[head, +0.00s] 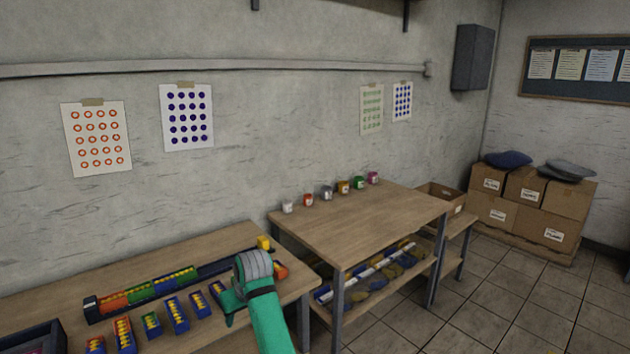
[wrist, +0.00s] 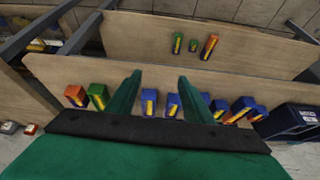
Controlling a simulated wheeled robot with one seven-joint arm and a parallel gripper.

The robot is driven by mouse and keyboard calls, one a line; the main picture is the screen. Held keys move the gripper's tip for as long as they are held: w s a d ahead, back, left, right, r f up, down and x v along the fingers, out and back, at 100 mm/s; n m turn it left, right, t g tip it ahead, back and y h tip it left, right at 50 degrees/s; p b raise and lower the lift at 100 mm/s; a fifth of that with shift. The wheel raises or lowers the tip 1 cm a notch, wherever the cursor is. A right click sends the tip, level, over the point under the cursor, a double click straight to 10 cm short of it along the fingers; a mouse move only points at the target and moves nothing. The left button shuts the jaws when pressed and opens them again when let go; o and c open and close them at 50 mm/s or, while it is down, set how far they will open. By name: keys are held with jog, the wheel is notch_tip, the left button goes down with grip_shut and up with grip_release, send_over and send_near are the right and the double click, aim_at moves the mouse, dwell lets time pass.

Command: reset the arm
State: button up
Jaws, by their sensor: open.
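My green arm reaches in from the bottom of the head view, with my gripper (head: 226,304) over the right part of the left wooden table (head: 215,254). Beyond the fingertips, a row of small coloured blocks with yellow tops lies on the wood, including blue blocks (wrist: 149,103) and a green block (wrist: 98,96). I cannot tell how far the fingers are above them. My arm hides part of the table in the head view.
A long dark rack (head: 178,281) with coloured blocks lies along the left table. The right table (head: 365,222) holds several small paint jars (head: 326,193) at its back edge; its top is otherwise clear. Cardboard boxes (head: 541,231) stand in the far corner.

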jog(key=s+d+f+m+t+y, duration=0.1)
jog(key=s+f+t, duration=0.1)
jog(key=s+f, duration=0.5)
jog(key=s+f+m+t, duration=0.15)
jog(key=s+f, duration=0.25)
jog(key=f, duration=0.6)
jog(key=s+d+f+m+t+y, duration=0.1)
jog(key=s+f+m, duration=0.1)
jog(key=s+f, duration=0.5)
jog(key=s+d+m+t+h, duration=0.1)
jog(key=s+d, duration=0.3)
jog(key=s, duration=0.4)
jog(key=s+d+f+m+t+h, duration=0.15)
jog(key=s+d, duration=0.25)
jog(key=s, duration=0.4)
jog(key=s+d+m+t+h, duration=0.1)
jog(key=s+d+t, duration=0.1)
jog(key=s+d, duration=0.35)
jog(key=s+d+r+t+h, duration=0.1)
jog(key=s+d+r, duration=0.1)
jog(key=s+r, duration=0.5)
jog(key=s+d+r+t+h, duration=0.1)
jog(key=s+d+r, duration=0.2)
jog(key=s+r, duration=0.5)
jog(key=shift+s+r+n, duration=0.25)
jog(key=shift+s+n, duration=0.05)
jog(key=shift+s, duration=0.95)
